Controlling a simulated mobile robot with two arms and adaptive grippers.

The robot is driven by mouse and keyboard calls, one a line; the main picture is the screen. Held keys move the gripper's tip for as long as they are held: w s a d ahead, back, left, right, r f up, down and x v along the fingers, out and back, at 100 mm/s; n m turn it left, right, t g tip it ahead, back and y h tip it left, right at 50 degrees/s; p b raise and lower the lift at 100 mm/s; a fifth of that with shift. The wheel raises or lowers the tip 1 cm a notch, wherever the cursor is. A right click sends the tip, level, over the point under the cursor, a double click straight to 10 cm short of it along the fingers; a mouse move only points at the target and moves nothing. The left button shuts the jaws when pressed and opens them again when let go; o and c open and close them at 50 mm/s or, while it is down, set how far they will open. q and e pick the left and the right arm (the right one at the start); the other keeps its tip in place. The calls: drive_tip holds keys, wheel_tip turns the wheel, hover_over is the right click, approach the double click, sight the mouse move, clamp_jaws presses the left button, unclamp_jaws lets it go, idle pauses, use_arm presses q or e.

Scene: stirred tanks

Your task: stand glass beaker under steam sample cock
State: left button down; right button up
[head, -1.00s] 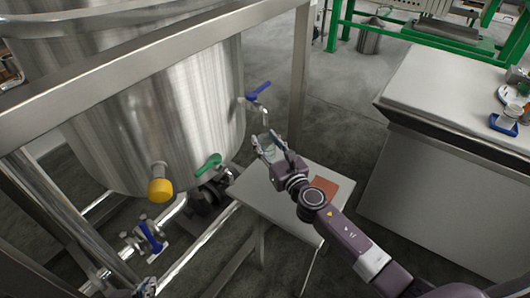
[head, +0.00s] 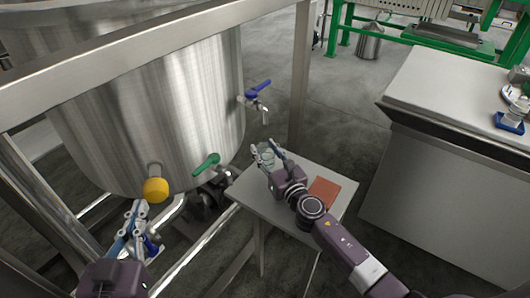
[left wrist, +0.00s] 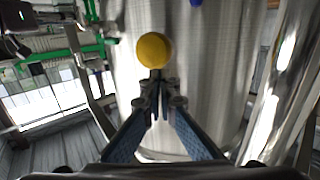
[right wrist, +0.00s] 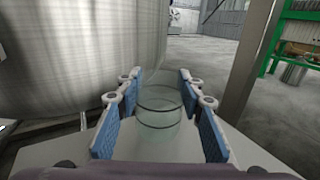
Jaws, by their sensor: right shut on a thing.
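The clear glass beaker (right wrist: 160,108) is upright between the pads of my right gripper (right wrist: 161,88), which is shut on it. In the head view the beaker (head: 267,158) is over the far left part of a small grey table, below the blue-handled cock (head: 258,90) and its down-turned spout. I cannot tell whether its base touches the table. A green-handled valve (head: 207,162) and a yellow knob (head: 155,189) are lower on the steel tank (head: 150,110). No label shows which is the steam cock. My left gripper (head: 136,210) is empty, its fingers drawn together just below the yellow knob (left wrist: 154,50).
The small table (head: 245,195) carries an orange-brown square (head: 324,189) right of my right gripper. A steel frame post (head: 300,75) stands behind the table. A large bench (head: 440,190) is at right, with a blue tray (head: 509,124) on it. Open floor lies between.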

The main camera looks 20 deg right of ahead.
use_arm(q)
drive_tip(key=shift+r, duration=0.25)
drive_tip(key=shift+r, duration=0.1)
drive_tip(key=shift+d+r+t, duration=0.1)
drive_tip(key=shift+r+t, duration=0.25)
drive_tip(key=shift+t, duration=0.05)
use_arm(e)
drive_tip(key=shift+f, duration=0.1)
drive_tip(key=o, duration=1.1)
use_arm(q)
drive_tip(key=shift+r, duration=0.15)
use_arm(e)
drive_tip(key=shift+o, duration=0.2)
